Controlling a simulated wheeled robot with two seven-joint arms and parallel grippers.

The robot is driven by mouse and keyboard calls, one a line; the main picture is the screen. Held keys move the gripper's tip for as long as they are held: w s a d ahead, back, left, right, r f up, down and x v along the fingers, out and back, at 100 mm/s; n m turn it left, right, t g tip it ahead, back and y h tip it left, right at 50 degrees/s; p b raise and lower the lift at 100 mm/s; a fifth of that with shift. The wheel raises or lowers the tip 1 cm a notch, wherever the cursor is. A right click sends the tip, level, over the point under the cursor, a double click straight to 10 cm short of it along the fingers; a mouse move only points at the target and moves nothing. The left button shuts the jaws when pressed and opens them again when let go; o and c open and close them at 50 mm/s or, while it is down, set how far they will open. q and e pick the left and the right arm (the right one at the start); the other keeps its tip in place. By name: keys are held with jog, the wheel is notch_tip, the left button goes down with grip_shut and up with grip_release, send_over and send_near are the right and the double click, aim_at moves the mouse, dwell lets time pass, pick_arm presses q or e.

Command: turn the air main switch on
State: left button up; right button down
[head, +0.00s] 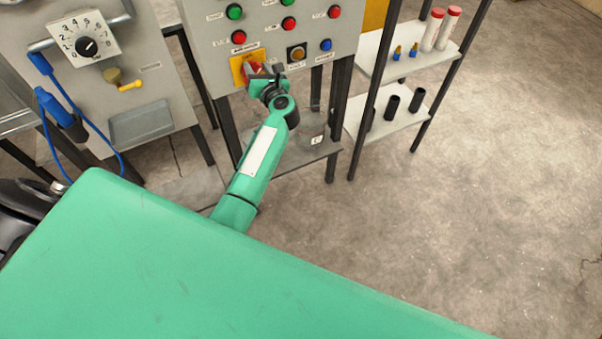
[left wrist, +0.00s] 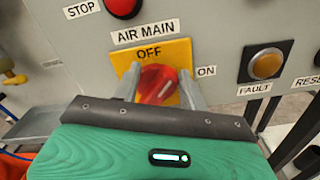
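The air main switch is a red rotary knob (left wrist: 157,84) on a yellow plate (left wrist: 180,50) marked OFF at the top and ON at the right. The white line on the knob slants up and to the right. In the head view the yellow plate (head: 236,70) is at the lower left of the grey control panel. My left gripper (left wrist: 162,80) is at the switch, with one finger on each side of the knob. The fingers stand apart, and I cannot tell whether they touch it. They partly hide the plate. My right gripper is not in view.
Red, green, amber and blue buttons surround the switch; the amber FAULT button (left wrist: 266,64) is to its right. A grey unit with a black dial (head: 87,47) and blue hoses stands left. A shelf rack (head: 395,120) stands right. The floor (head: 480,210) is clear at right.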

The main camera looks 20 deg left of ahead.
pick_arm(q)
jog(key=s+d+n+b, duration=0.4)
jog(key=s+d+b, duration=0.1)
jog(key=s+d, duration=0.5)
jog(key=s+d+f+m+t+h+p, duration=0.1)
jog(key=d+f+m+h, duration=0.3)
jog(key=f+m, duration=0.8)
jog(key=s+d+f+m+t+h+p, duration=0.1)
jog(key=d+f+m+t+h, duration=0.3)
jog(key=f+m, duration=0.9)
jog(key=shift+d+m+h, duration=0.3)
jog(key=shift+d+h, duration=0.1)
jog(key=shift+h, duration=0.6)
jog(key=shift+s+f, duration=0.1)
